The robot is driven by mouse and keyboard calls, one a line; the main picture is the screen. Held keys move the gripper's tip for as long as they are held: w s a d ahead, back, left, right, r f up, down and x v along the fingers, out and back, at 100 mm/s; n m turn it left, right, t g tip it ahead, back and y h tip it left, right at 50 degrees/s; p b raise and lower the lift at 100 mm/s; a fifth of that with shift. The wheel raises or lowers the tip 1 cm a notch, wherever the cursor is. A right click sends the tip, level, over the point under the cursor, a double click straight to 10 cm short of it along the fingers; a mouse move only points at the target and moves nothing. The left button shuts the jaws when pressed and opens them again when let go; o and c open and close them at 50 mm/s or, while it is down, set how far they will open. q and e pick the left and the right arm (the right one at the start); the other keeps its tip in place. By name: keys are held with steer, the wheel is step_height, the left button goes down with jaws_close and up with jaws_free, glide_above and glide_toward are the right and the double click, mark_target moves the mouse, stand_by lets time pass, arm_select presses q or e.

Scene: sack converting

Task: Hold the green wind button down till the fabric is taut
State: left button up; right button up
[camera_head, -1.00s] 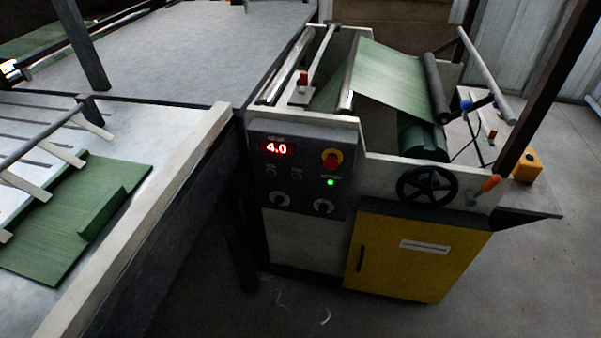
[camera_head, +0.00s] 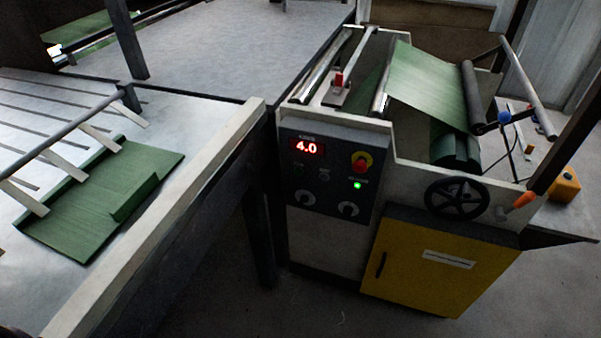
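The control panel (camera_head: 327,190) is on the front of the machine. Its red display (camera_head: 306,147) reads 4.0. A green light (camera_head: 357,185) glows below a red stop knob (camera_head: 361,163) on a yellow ring. Two small dim buttons sit left of the light; their colours and labels are too dark to tell, so I cannot say which is the wind button. The green fabric (camera_head: 428,84) runs over a bright roller down to a green roll (camera_head: 455,147). It looks mostly flat; its tautness is unclear. Neither gripper is in view.
A dark handwheel (camera_head: 456,198) and an orange-handled lever (camera_head: 519,201) stick out at the machine's right front, above a yellow cabinet door (camera_head: 440,262). A table (camera_head: 170,215) with green sack pieces (camera_head: 95,205) stands at left. The floor before the machine looks clear.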

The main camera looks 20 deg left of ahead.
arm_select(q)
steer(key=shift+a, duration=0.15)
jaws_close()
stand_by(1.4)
